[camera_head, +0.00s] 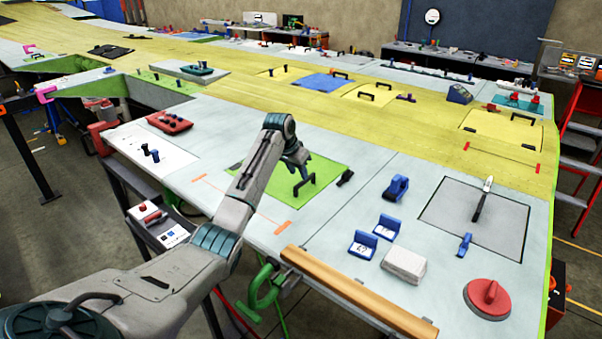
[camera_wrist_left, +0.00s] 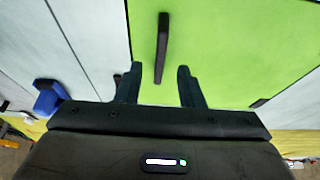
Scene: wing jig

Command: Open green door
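The green door (camera_head: 326,172) is a flat green panel set in the pale wing surface, partly covered by my left arm in the head view. It looks shut, flush with the surface around it. A black bar handle (camera_head: 304,187) stands on it. My left gripper (camera_head: 299,166) is just above the door, close to the handle. In the left wrist view the green door (camera_wrist_left: 225,45) fills the upper right, and the handle (camera_wrist_left: 162,45) runs lengthwise, its near end between the two open fingers (camera_wrist_left: 159,72). I cannot tell whether they touch it. My right gripper is out of view.
A black latch-like piece (camera_head: 345,178) lies right of the door. A blue tape dispenser (camera_head: 396,188), blue holders (camera_head: 363,244), a white block (camera_head: 404,264) and a red suction cup (camera_head: 487,298) sit further right. A wooden bar (camera_head: 355,292) and green clamp (camera_head: 264,290) line the near edge.

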